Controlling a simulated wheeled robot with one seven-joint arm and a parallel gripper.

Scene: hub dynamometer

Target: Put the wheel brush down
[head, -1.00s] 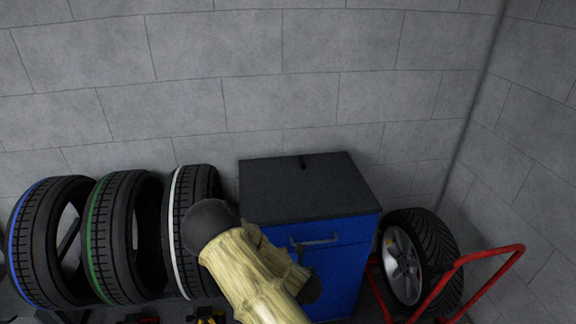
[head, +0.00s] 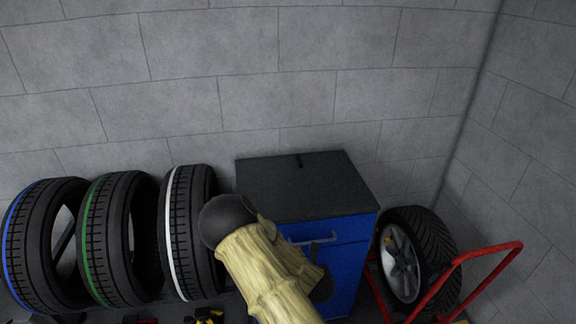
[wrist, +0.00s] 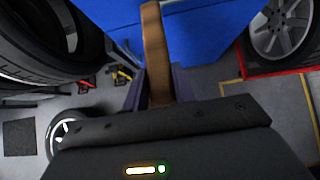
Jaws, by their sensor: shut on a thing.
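The wheel brush (wrist: 154,45) shows in the wrist view as a long brown handle, upright in the picture. My gripper (wrist: 159,88) is shut on it, with a finger on each side. The brush's far end runs to the top of the picture, in front of a blue surface, and I cannot see its bristles. In the head view my sleeved arm hides the gripper and the brush.
Several tyres stand in a row at left, with blue, green and white (head: 192,235) stripes. A wheel (head: 405,262) sits by a red tubular frame (head: 485,258) right of the cabinet. Most of the cabinet top looks clear. Grey block walls close off the back and right.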

